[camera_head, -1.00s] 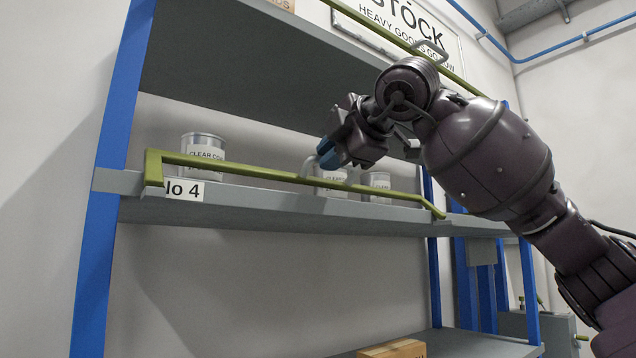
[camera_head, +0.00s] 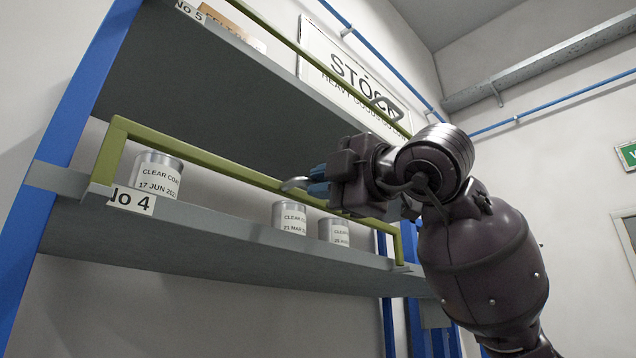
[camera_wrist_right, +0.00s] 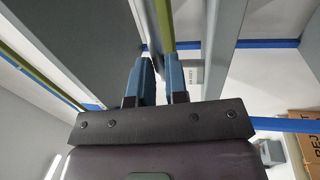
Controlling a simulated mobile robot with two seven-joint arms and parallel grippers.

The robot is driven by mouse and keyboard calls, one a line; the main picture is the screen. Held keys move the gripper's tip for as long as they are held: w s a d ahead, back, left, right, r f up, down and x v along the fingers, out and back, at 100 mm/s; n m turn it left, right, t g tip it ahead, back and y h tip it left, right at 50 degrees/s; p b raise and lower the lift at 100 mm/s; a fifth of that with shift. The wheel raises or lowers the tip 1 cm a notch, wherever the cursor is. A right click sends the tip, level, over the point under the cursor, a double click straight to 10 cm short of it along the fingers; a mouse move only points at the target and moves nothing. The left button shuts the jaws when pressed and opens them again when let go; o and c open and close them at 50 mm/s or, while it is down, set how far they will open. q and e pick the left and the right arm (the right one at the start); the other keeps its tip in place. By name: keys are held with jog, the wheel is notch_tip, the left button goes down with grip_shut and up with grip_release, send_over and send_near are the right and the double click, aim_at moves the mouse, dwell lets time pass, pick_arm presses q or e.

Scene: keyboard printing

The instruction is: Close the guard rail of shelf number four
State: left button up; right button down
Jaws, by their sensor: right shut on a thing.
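The olive-green guard rail (camera_head: 190,150) of shelf number four stands raised above the shelf's front edge, with an upright leg at each end. The shelf (camera_head: 215,228) carries a "No 4" label (camera_head: 132,201) at its left front corner. My right gripper (camera_head: 312,183) is shut on the pale curved handle (camera_head: 294,184) of this rail, near its middle. In the right wrist view the blue fingers (camera_wrist_right: 162,82) point up at a green rail (camera_wrist_right: 164,20), and the handle between them is hard to make out. My left gripper is not in view.
Several "clear coat" cans, such as the left one (camera_head: 157,176), stand on the shelf behind the rail. Shelf number five, with its own green rail (camera_head: 290,42), is above. Blue posts (camera_head: 60,180) flank the rack. A cardboard box (camera_wrist_right: 305,135) shows in the wrist view.

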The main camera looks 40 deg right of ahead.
jog(key=shift+w+a+f, duration=0.2)
jog(key=shift+w+f, duration=0.1)
jog(key=shift+f, duration=0.4)
jog(key=c, duration=1.8)
grip_release()
jog(key=shift+s, duration=0.15)
jog(key=shift+c, duration=0.2)
jog(key=o, duration=0.5)
jog(key=shift+w, duration=0.35)
jog(key=shift+o, duration=1.1)
jog(key=shift+s+d+r, duration=0.1)
jog(key=shift+s+r, duration=0.1)
jog(key=shift+s, duration=0.15)
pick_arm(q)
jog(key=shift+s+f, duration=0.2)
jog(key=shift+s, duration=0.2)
pick_arm(e)
jog(key=v, duration=1)
jog(key=shift+s, duration=0.4)
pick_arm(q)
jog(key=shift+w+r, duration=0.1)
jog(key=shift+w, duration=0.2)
